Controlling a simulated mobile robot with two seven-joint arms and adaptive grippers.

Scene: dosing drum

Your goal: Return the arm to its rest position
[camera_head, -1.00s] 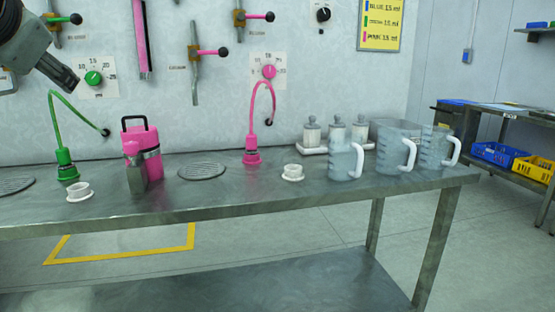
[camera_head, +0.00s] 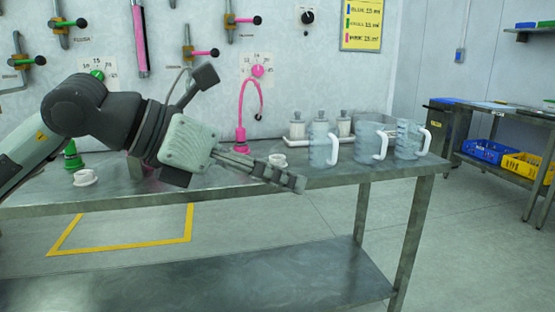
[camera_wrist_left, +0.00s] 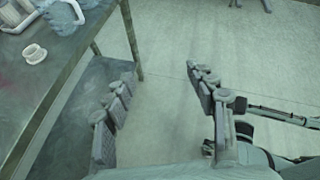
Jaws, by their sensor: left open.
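My left arm (camera_head: 95,115) reaches in from the left across the front of the bench in the head view. Its gripper (camera_head: 288,175) points right, in front of the bench's front edge, with nothing in it. In the left wrist view its two fingers stand wide apart (camera_wrist_left: 158,85), with bare floor and the lower shelf between and beyond them. The arm hides most of the pink canister and part of the bench top. My right gripper is in neither view.
The steel bench (camera_head: 340,178) holds clear jugs (camera_head: 368,143) at the right, lidded white jars (camera_head: 320,128), a pink spout (camera_head: 240,138) and a white cup (camera_head: 85,178). Blue (camera_head: 485,152) and yellow (camera_head: 522,165) bins sit on a rack at right. Floor before the bench is clear.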

